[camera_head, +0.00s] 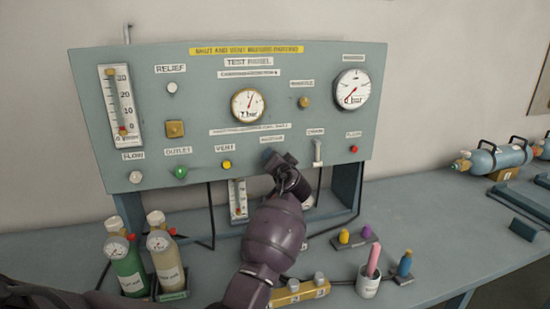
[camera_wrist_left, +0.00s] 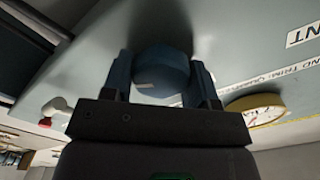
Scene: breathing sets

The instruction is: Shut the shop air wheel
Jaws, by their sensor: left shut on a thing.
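The test panel (camera_head: 330,120) stands upright at the back of the bench. The shop air wheel is a blue round knob (camera_head: 267,154) in the panel's lower row, under a small label that I cannot read clearly. My left gripper (camera_head: 277,164) reaches up to it from below and hides part of it. In the left wrist view the blue wheel (camera_wrist_left: 160,68) with a pale mark sits between the two fingers of my left gripper (camera_wrist_left: 162,82), which is shut on it. My right gripper is not in view.
A yellow vent knob (camera_head: 227,164) is left of the wheel and a white lever (camera_head: 317,153) is right of it. Bottles (camera_head: 128,262) stand at the front left. A cup (camera_head: 368,286) and a small stand with coloured pieces (camera_head: 355,238) are at the right.

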